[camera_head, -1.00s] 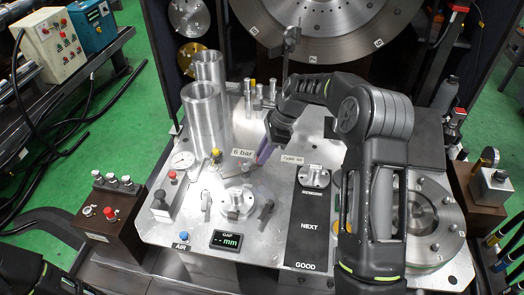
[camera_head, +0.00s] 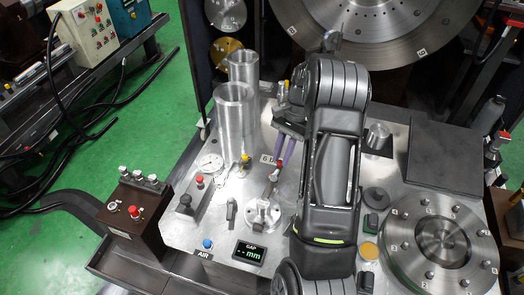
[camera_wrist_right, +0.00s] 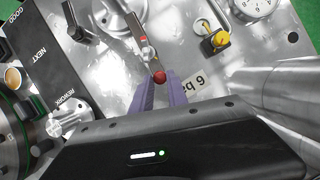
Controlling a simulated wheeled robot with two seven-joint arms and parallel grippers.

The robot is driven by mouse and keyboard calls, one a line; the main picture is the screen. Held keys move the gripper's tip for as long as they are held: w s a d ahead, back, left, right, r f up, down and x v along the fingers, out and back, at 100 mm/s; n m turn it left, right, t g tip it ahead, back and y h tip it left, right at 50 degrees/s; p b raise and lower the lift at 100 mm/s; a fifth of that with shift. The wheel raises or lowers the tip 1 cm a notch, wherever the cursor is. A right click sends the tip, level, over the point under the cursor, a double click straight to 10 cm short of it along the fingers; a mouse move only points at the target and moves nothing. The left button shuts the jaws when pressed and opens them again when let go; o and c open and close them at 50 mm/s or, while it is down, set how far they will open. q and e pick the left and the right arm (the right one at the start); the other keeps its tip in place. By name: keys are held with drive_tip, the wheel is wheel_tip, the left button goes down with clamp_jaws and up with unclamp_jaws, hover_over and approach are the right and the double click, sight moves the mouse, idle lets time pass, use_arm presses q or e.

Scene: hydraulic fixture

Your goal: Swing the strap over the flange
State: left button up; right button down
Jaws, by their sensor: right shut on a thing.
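The strap appears to be a narrow grey bar (camera_wrist_right: 146,50) with a red knob (camera_wrist_right: 159,77) at its end. The red knob also shows in the head view (camera_head: 279,163). My right gripper (camera_head: 283,152), with purple fingers, is shut on the knob end; its fingers also show in the wrist view (camera_wrist_right: 159,88). The flange (camera_head: 262,215) is a round silver piece with a raised hub, on the plate below and left of my arm. Its edge shows at the top of the wrist view (camera_wrist_right: 118,18). The strap's far end is not clear. My left gripper is not in view.
Two tall metal cylinders (camera_head: 232,120) stand left of my right gripper. A gauge (camera_head: 208,164), a black clamp handle (camera_head: 231,208) and a gap display (camera_head: 249,253) surround the flange. A ringed disc (camera_head: 440,242) lies at right. My arm hides the plate's middle.

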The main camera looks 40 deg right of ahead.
drive_tip(key=shift+w+a+n, duration=0.1)
drive_tip(key=shift+w+n, duration=0.2)
drive_tip(key=shift+n, duration=0.3)
drive_tip(key=c, duration=1.3)
unclamp_jaws()
drive_tip(key=shift+g, duration=0.3)
drive_tip(key=shift+w+d+r, duration=0.1)
drive_tip(key=shift+d+r, duration=0.1)
drive_tip(key=shift+r, duration=0.25)
drive_tip(key=p+v, duration=0.5)
drive_tip(key=v, duration=0.1)
drive_tip(key=shift+r, duration=0.4)
